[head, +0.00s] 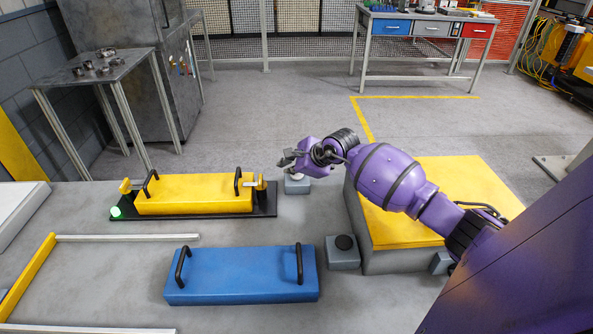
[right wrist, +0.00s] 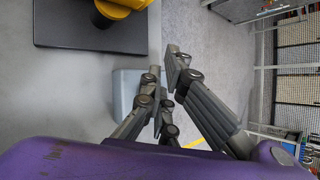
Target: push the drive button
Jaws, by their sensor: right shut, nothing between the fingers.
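A small light grey box (head: 297,186) stands on the grey platform just right of the yellow pallet. Its top is partly hidden by my right gripper (head: 285,160), which is shut and empty, with its fingertips near and above the box. I cannot tell whether they touch it. The right wrist view shows the fingers (right wrist: 170,62) beside the same grey box (right wrist: 126,90). A second grey box (head: 342,258) with a round black button (head: 344,242) on top stands nearer, right of the blue pallet. No label shows which is the drive button. My left gripper is not in view.
The yellow pallet (head: 195,194) with black handles sits on a black base (head: 265,209) with a lit green lamp (head: 115,212). A blue pallet (head: 240,277) lies in front. A yellow-topped block (head: 470,180) stands below my right arm.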

